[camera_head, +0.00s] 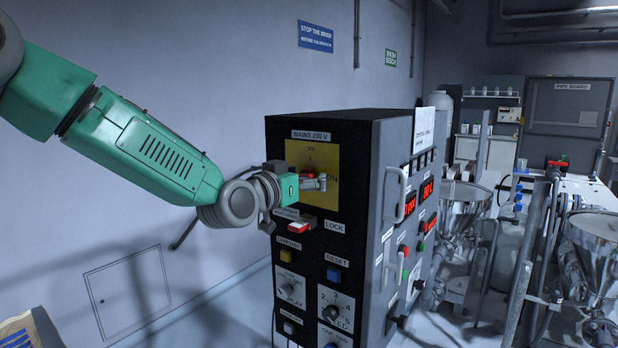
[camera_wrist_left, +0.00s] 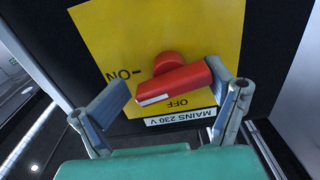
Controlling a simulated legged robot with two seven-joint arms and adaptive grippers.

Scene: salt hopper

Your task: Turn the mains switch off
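The mains switch is a red handle (camera_wrist_left: 175,83) on a round red hub, mounted on a yellow plate (camera_head: 325,158) on the black cabinet. In the left wrist view, the plate is upside down, with ON at left and OFF below. The handle lies slantwise there, its white-marked end toward the lower left, between the two words. My left gripper (camera_wrist_left: 171,93) is at the switch, its fingers apart on either side of the handle. The right finger is very close to or touching the handle; a small gap shows at the left. In the head view my left gripper (camera_head: 311,182) partly covers the handle. My right gripper is out of view.
A red and white lock piece (camera_head: 300,225) sits just below the plate. Buttons and knobs fill the panel below. A grey handle (camera_head: 401,195) sticks out from the cabinet's right side. Steel hoppers (camera_head: 464,205) stand at right. A wall is behind my left arm.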

